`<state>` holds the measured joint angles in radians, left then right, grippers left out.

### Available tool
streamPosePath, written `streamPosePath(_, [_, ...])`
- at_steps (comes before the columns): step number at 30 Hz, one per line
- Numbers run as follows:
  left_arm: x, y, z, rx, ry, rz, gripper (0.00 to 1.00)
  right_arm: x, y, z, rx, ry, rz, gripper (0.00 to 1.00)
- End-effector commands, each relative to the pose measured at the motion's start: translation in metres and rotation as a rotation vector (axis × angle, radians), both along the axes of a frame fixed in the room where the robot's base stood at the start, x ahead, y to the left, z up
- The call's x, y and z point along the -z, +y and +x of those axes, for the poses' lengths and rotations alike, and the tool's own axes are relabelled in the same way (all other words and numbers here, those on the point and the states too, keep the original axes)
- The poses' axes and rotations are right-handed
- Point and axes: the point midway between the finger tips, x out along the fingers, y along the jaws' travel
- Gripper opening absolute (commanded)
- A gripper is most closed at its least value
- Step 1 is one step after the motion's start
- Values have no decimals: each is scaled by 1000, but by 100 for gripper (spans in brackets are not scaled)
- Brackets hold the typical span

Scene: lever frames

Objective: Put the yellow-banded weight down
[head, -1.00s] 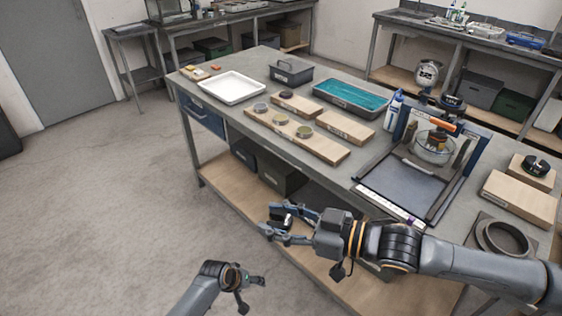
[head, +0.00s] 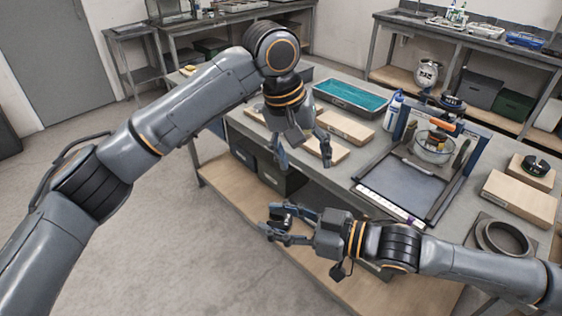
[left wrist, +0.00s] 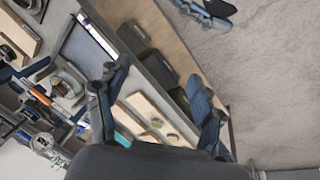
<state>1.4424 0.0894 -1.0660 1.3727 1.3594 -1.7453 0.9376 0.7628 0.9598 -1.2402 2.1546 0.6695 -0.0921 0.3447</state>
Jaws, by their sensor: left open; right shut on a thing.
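My right gripper (head: 273,222) comes in from the right and is shut on a small, dark and pale metal thing (head: 287,218) in front of the table's edge. Its fingers hide most of it, and I cannot make out a yellow band. My left gripper (head: 304,166) hangs fingers down over the table's front edge, open and empty. Its spread fingers also show in the left wrist view (left wrist: 157,75). Small round discs (left wrist: 172,138) sit on a wooden board (left wrist: 150,110) in that view; in the head view my left arm hides them.
A blue-framed stand (head: 462,190) with a glass bowl (head: 434,147) and dark tray is on the table. A teal-filled tray (head: 350,96) lies behind. Wooden blocks (head: 520,200) and a metal ring (head: 503,238) are at the right. Bins (head: 282,179) stand on the lower shelf.

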Motion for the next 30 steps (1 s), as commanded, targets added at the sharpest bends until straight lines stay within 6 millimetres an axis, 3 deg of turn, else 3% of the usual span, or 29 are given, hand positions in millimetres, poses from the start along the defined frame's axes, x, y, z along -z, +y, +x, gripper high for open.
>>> streamPosePath(1, [-16,8,-15,9,3,52,67,-1,0,0,-1,-2,1,13])
streamPosePath(6, [-42,34,-59,9,48,199,67,-1,0,0,-1,-2,1,13])
streamPosePath(12, [-49,48,-78,3,70,272,67,-1,0,0,0,-2,1,13])
streamPosePath(17, [-31,49,-79,1,73,275,67,-1,0,0,-1,-2,1,13])
streamPosePath(30, [48,48,-79,1,73,272,67,-1,0,0,-1,-2,1,13])
